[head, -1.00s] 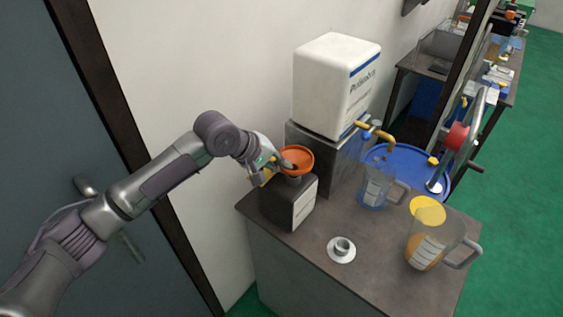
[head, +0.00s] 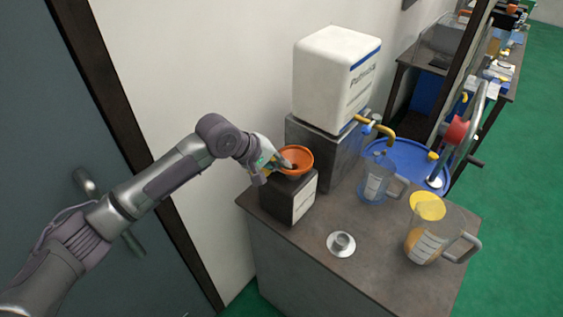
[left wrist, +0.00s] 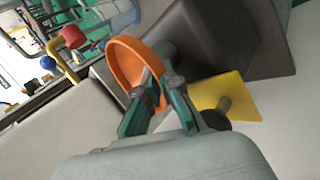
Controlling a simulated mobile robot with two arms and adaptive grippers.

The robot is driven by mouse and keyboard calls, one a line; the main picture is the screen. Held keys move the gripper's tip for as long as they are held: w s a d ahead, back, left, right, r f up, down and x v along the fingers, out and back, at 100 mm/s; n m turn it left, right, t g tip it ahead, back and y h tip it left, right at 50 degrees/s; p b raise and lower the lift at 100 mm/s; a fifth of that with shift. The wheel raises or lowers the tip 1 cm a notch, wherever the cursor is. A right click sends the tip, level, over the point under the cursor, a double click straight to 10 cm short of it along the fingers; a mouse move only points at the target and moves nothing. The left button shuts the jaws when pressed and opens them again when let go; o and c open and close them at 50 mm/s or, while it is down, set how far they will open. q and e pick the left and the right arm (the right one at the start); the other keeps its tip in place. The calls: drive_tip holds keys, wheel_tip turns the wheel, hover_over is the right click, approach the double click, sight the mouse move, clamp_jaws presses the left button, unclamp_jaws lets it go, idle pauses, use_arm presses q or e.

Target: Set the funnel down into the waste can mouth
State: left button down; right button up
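The orange funnel (head: 299,158) is over the top of the dark waste can (head: 278,198), which has a white label and stands at the counter's back left corner. In the head view the bowl sits close above the can; the bowl hides the mouth and the spout. My left gripper (head: 283,165) is at the left side of the bowl. In the left wrist view the fingertips (left wrist: 163,88) close on the rim of the funnel (left wrist: 124,66), with the dark can (left wrist: 208,38) behind it. My right gripper is not in view.
A white canister (head: 327,85) on a grey stand with a yellow tap is behind the can. The front counter is bare.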

use_arm(q)
drive_tip(key=shift+f, duration=0.2)
drive_tip(key=c, duration=1.2)
unclamp_jaws()
drive_tip(key=shift+c, duration=0.2)
